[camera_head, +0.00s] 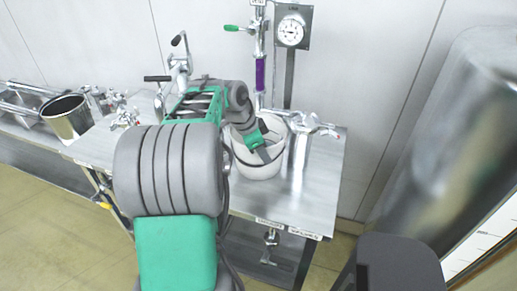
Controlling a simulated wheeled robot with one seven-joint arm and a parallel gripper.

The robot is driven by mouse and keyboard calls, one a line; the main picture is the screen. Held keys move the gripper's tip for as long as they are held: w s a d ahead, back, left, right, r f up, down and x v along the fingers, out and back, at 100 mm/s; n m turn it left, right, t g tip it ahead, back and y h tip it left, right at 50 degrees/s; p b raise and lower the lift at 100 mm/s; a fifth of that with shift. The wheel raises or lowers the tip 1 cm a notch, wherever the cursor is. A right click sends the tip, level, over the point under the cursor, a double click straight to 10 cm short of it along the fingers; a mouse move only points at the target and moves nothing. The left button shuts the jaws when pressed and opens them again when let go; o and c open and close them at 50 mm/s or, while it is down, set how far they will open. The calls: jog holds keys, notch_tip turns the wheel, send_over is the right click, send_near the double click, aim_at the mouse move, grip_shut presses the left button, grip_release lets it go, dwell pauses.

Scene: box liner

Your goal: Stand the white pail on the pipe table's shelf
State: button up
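The white pail (259,171) is upright at the steel pipe table (318,208), appearing to stand on its top near the middle. My gripper (263,152) is at the pail, its grey and green end reaching down over the opening, partly inside it. The fingertips are not clear, so I cannot tell whether they are shut on the rim or the handle. My arm hides the pail's left side and much of the table. A lower shelf (262,273) shows in part under the table's front edge.
A steel cylinder with a valve (299,145) stands right beside the pail. A pipe with a purple sleeve (260,74) and a gauge (291,31) rise behind. A metal bucket (68,119) is at left. A large steel tank (450,130) is at right. A valve (271,240) hangs below the tabletop.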

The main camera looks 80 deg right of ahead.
jog(key=x, duration=0.3)
jog(key=shift+f, duration=0.2)
grip_shut()
jog(key=shift+f, duration=0.1)
dwell(1.0)
